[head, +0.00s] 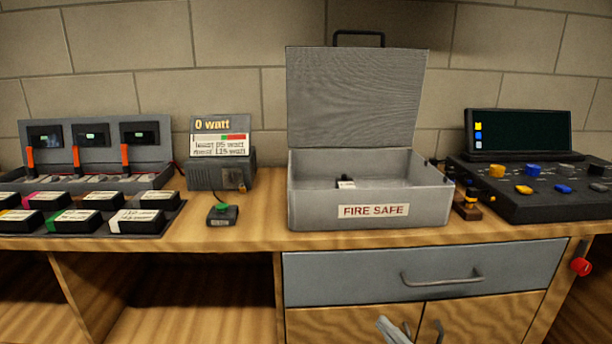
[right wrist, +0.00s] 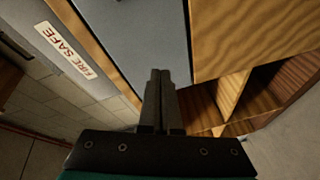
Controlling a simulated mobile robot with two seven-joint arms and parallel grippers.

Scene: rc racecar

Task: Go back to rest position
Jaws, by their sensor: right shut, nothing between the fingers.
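My right gripper (head: 388,325) shows only as a grey tip at the bottom edge of the head view, in front of the lower cabinet doors. In the right wrist view its two fingers (right wrist: 160,75) are together with nothing between them. They are below the worktop, near the cabinet front. My left gripper is in neither view. An open grey fire safe (head: 437,207) stands on the wooden worktop, its lid (head: 355,95) raised. A small dark item with a white label (head: 346,184) lies inside. The safe's label (right wrist: 64,50) also shows in the right wrist view.
A grey drawer (head: 350,278) with a handle is below the safe. A charger rack (head: 95,150), several labelled packs (head: 140,221), a watt meter (head: 222,175) and a green button (head: 222,214) stand left. A console (head: 545,205) stands right; open shelves (head: 190,310) are lower left.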

